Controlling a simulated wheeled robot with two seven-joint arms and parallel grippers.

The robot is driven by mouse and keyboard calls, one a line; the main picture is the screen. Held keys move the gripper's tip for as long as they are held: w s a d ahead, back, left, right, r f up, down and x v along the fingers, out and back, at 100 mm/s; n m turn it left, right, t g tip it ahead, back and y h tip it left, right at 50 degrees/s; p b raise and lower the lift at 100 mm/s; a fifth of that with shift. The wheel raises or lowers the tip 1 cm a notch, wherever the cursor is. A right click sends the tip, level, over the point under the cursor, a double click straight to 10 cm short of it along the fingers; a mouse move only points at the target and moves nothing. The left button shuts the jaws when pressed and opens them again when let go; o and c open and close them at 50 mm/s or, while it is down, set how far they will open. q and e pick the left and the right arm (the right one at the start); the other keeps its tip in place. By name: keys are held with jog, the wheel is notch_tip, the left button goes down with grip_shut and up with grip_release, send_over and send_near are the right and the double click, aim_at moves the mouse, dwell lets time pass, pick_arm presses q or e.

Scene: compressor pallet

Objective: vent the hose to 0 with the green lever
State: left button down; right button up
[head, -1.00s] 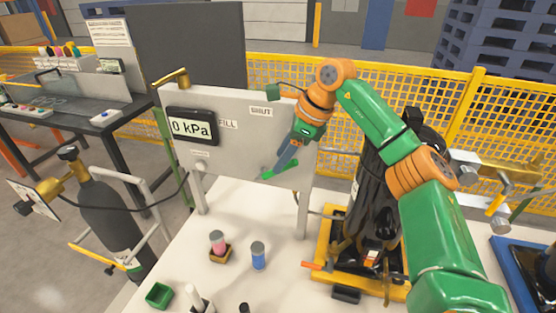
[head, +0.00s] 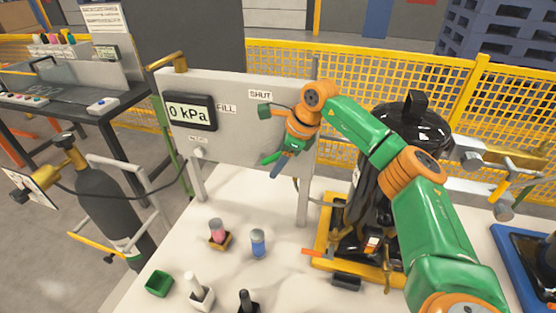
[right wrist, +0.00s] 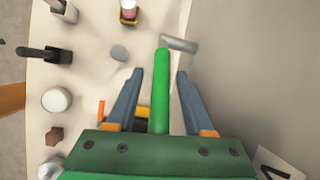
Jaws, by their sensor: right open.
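The grey-white panel (head: 235,145) carries a display (head: 190,113) that reads 0 kPa. Its labels FILL (head: 227,109) and SHUT (head: 260,94) are readable; a small one below the display is not. The green lever (head: 271,158) shows at the panel's lower right, partly hidden by my right gripper (head: 277,167). In the right wrist view the long green lever (right wrist: 162,90) lies between the two spread blue fingers of this gripper (right wrist: 158,75), with gaps on both sides. My left gripper is not in view. The dark hose (head: 120,208) runs from the gas bottle to the panel.
The pale table holds a pink-filled jar (head: 217,231), a blue jar (head: 258,243) and a green tray (head: 159,283). A black tank (head: 410,130) on a yellow pallet (head: 322,262) stands right of the panel. The gas bottle (head: 105,210) stands left.

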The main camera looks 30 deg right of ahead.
grip_shut()
dwell(1.3)
